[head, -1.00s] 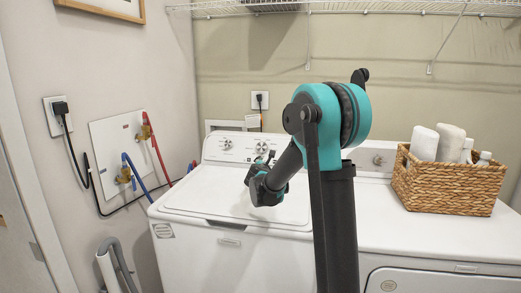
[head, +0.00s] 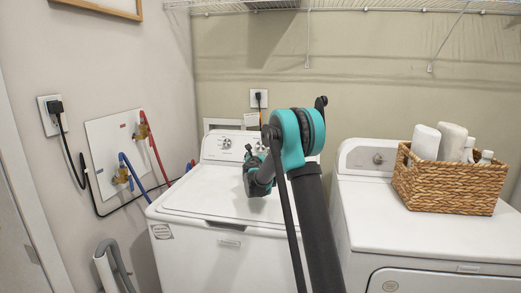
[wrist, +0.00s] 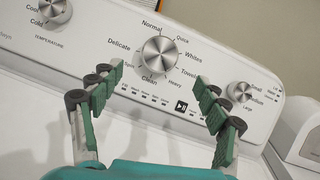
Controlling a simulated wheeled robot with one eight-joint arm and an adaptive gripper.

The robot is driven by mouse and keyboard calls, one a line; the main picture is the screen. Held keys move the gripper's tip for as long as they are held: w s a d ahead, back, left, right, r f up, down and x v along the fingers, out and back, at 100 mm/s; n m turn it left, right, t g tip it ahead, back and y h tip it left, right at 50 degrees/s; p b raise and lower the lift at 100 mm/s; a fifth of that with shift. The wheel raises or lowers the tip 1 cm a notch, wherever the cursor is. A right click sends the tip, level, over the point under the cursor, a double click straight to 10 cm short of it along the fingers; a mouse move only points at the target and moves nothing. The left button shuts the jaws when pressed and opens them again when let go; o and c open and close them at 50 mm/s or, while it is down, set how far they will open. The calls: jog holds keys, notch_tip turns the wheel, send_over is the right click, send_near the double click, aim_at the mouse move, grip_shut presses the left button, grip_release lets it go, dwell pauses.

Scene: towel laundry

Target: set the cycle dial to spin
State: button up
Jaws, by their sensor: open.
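The cycle dial (wrist: 160,57) is a round silver knob on the washer's control panel. Printed labels ring it, including Normal, Whites, Towels, Heavy, Clean and Delicate. I cannot tell where the dial points. My gripper (wrist: 159,80) is open and empty, its green-padded fingers spread on either side below the dial, apart from it. In the head view my gripper (head: 249,158) hangs over the washer lid near the panel, hiding part of it.
The temperature knob (wrist: 52,8) is at upper left and a smaller load-size knob (wrist: 240,92) at right. A start button (wrist: 181,106) lies below the dial. In the head view, the dryer (head: 420,225) stands right of the washer (head: 190,240), carrying a wicker basket (head: 450,190).

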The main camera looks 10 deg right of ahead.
aim_at(261, 147)
jog(key=x, duration=0.8)
jog(key=c, duration=1.2)
